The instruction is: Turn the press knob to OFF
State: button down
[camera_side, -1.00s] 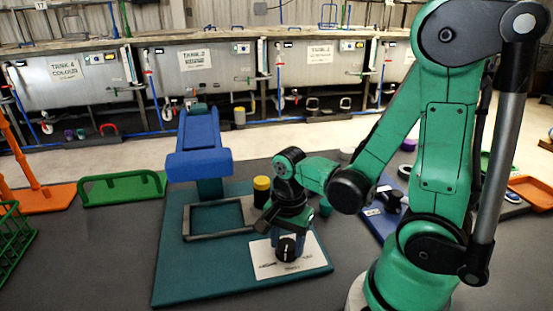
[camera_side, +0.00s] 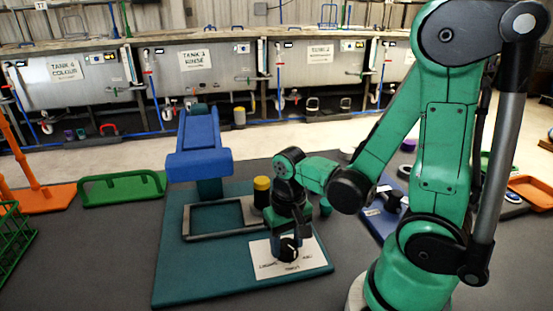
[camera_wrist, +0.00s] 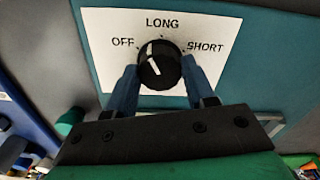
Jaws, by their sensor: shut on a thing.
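The press knob (camera_wrist: 158,66) is round and black with a white pointer line, on a white card (camera_wrist: 105,40) marked OFF, LONG and SHORT. In the wrist view its pointer leans up and left, between OFF and LONG. My gripper (camera_wrist: 160,74) is shut on the knob, with one blue finger on each side of it. In the side view my gripper (camera_side: 289,236) reaches down over the knob (camera_side: 288,251) on the card (camera_side: 265,267) at the front of the teal press base (camera_side: 200,288). The fingertips are partly hidden there.
The blue press head (camera_side: 200,145) rises behind a dark square frame (camera_side: 190,236) on the base. A yellow-topped black cylinder (camera_side: 262,190) stands close behind my gripper. A green rack (camera_side: 122,189) is to the left. Tanks (camera_side: 205,75) line the back.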

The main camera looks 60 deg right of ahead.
aim_at(287, 244)
jog(key=n, duration=0.6)
dwell(0.6)
jog(key=shift+c, duration=1.5)
grip_release()
jog(key=shift+r, duration=2.8)
jog(key=w+a+r+t, duration=0.3)
jog(key=w+r+t, duration=0.2)
jog(key=r+t, duration=0.1)
jog(key=shift+w+t, duration=0.25)
jog(key=shift+t, duration=0.25)
